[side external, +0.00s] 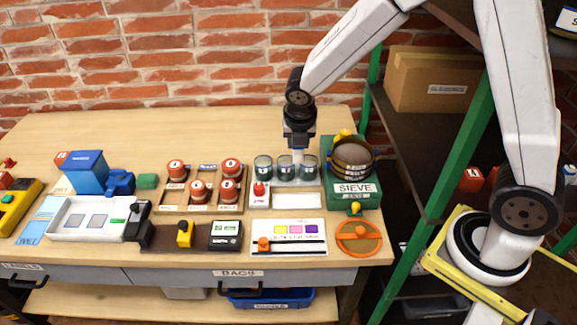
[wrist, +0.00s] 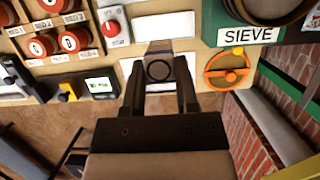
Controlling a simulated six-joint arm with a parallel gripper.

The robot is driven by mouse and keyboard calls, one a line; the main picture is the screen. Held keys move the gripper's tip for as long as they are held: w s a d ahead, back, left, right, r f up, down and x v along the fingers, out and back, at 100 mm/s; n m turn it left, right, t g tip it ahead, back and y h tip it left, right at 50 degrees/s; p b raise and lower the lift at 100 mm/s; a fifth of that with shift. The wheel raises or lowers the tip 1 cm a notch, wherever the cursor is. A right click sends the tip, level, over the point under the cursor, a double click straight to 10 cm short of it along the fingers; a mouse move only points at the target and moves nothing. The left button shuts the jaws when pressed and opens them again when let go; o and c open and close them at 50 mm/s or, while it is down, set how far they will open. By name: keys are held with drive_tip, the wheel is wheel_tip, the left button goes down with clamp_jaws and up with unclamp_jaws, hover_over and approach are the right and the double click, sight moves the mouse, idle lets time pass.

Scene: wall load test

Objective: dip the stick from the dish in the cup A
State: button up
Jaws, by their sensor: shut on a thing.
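Three clear glass cups (side external: 263,168) stand in a row in front of my arm; I cannot read which one is cup A. My gripper (side external: 298,154) is above the row, by the middle and right cups, pointing down. In the wrist view its fingers (wrist: 160,75) are shut on a small dark piece with a round mark (wrist: 159,70), seen end-on, which I take to be the stick. Its lower length is hidden. The cups are not seen in the wrist view.
A green sieve stand (side external: 350,188) is close on the right, with an orange wheel (side external: 358,237) in front. A red knob box (side external: 260,192) and red-topped weights (side external: 198,191) lie to the left. A green shelf post (side external: 455,165) rises at the right. The table behind is clear.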

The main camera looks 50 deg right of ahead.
drive_tip(key=shift+r, duration=0.95)
drive_tip(key=w+m+g, duration=0.1)
drive_tip(key=w+m, duration=0.3)
drive_tip(key=w, duration=1)
drive_tip(key=shift+h, duration=0.3)
drive_tip(key=shift+s+f, duration=0.15)
drive_tip(key=shift+f, duration=1.15)
drive_tip(key=shift+s+f, duration=0.1)
drive_tip(key=shift+f, duration=1.2)
drive_tip(key=shift+f, duration=0.3)
drive_tip(key=shift+f, duration=4.15)
drive_tip(key=shift+f, duration=0.1)
wheel_tip(320, 180, up, 7)
